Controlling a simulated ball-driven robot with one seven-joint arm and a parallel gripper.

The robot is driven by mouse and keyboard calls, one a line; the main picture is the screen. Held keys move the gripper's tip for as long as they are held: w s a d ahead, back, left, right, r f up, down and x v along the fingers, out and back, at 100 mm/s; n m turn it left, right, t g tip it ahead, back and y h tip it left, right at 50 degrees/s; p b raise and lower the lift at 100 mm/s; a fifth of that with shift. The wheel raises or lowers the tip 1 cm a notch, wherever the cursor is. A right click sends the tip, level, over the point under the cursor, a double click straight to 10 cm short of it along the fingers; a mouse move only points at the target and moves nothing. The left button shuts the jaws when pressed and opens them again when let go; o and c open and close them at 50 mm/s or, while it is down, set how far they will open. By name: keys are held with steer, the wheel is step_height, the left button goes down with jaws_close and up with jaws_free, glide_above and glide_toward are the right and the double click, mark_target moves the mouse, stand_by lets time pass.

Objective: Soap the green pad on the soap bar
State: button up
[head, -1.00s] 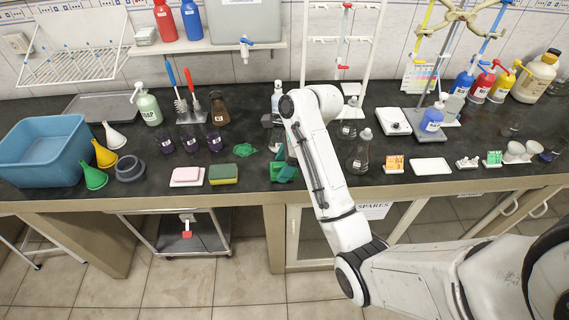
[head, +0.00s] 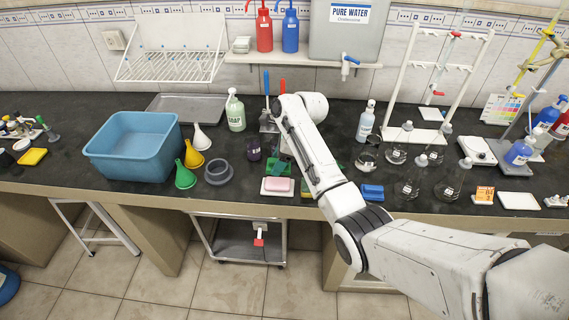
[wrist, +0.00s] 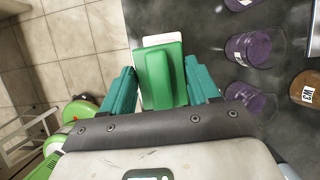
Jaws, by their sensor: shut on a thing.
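My gripper (wrist: 162,88) has teal fingers, shut on the green pad (wrist: 160,72), one on each side. In the head view the pad (head: 278,169) shows just behind the pink soap bar (head: 276,184), with my arm to its right. The soap bar lies on a white dish (head: 265,191) near the bench's front edge. In the wrist view the pad hides the soap bar, and only the white dish (wrist: 162,39) shows past its far end. I cannot tell whether pad and soap touch.
A purple beaker (head: 253,150) stands behind; more show in the wrist view (wrist: 247,47). My arm partly hides a yellow-green sponge (head: 307,192). A blue pad (head: 372,192) lies right.

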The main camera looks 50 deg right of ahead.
mark_target(273, 182)
steer(key=shift+w+a+f, duration=0.1)
steer(key=shift+w, duration=0.15)
steer(key=shift+f, duration=0.85)
step_height(273, 182, down, 4)
steer(key=b, duration=0.3)
steer(key=shift+f+b, duration=0.4)
steer(key=shift+f, duration=0.1)
stand_by(0.5)
steer(key=shift+s+f+p, duration=0.1)
steer(key=shift+p, duration=0.25)
stand_by(1.5)
step_height(273, 182, up, 3)
steer(key=p, duration=0.3)
steer(key=shift+f, duration=0.2)
steer(key=shift+r, duration=2.3)
